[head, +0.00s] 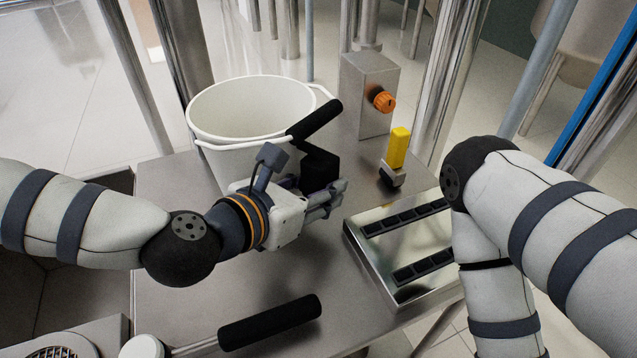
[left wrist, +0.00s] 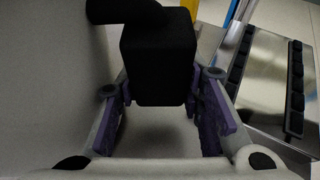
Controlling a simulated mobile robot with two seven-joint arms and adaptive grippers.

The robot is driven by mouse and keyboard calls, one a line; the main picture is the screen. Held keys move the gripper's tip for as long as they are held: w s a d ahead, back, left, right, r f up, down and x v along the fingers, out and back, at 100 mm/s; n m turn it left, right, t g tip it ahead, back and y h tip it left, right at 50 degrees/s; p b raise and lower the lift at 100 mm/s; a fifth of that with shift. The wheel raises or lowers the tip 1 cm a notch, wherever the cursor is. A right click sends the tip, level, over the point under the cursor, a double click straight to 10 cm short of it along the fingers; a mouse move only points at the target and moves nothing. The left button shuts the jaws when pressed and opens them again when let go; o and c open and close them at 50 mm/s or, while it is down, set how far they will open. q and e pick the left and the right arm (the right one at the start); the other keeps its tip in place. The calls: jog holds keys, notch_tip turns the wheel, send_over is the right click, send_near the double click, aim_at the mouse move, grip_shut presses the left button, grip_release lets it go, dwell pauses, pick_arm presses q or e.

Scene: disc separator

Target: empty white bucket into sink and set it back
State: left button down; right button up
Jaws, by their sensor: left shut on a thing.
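The white bucket (head: 230,165) stands upright on the metal table (head: 180,240), its round opening facing up; I see only its pale inner wall, not its bottom. A black grip (head: 315,118) and a black block (head: 318,165) are at its right side. My left gripper (head: 325,200) is beside the bucket, shut on the black block. In the left wrist view the block (left wrist: 158,60) sits between the two fingers. A dark recess (head: 60,275) at the left may be the sink. My right arm is at the right; its gripper is out of view.
A metal box with an orange knob (head: 382,101) and a yellow-handled tool (head: 398,150) stand right of the bucket. A shiny plate with black strips (head: 410,245) lies at the table's right. A black-handled tool (head: 270,322) is at the front. Metal posts rise behind.

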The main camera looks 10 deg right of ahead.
pick_arm(q)
jog(key=shift+f+b, duration=0.3)
jog(key=shift+f, duration=0.3)
pick_arm(e)
jog(key=shift+s+f, duration=0.3)
pick_arm(q)
jog(key=c, duration=1)
grip_release()
jog(key=shift+c, duration=0.2)
jog(key=shift+o, duration=0.2)
jog(key=p+v, duration=0.3)
jog(key=v, duration=0.6)
pick_arm(e)
jog(key=shift+t, duration=0.6)
jog(key=w+r, duration=0.3)
jog(key=shift+w+r, duration=0.3)
jog(key=shift+r, duration=0.05)
